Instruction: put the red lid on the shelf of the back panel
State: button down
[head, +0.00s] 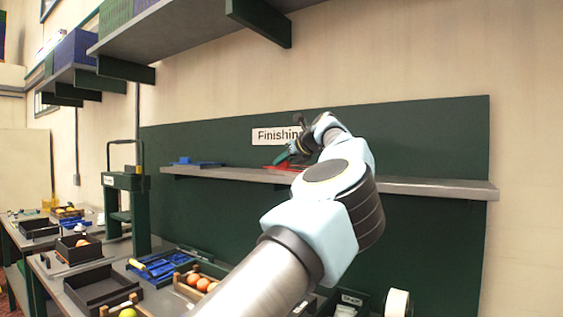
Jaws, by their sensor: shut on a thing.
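The red lid (279,168) shows as a thin red strip at the shelf of the back panel, just below the "Finishing" sign. The grey shelf (425,187) runs across the dark green back panel (430,135). My gripper (289,161) is at the lid, shut on it. My arm hides the lid's right part and a stretch of the shelf. I cannot tell whether the lid touches the shelf top or is just above it.
A blue lid-like piece (198,164) lies on the shelf's left part. The shelf is clear to the right of my arm. Below are a dark tray (92,287), a blue tray (158,268) and a green press-like stand (125,190). An overhead shelf (180,28) hangs above.

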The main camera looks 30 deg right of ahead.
jog(key=c, duration=0.8)
grip_release()
jog(key=shift+o, duration=0.2)
jog(key=shift+s, duration=0.25)
jog(key=b+v, duration=0.4)
jog(key=v, duration=0.7)
jog(key=shift+s+r, duration=0.25)
jog(key=shift+w+a, duration=0.1)
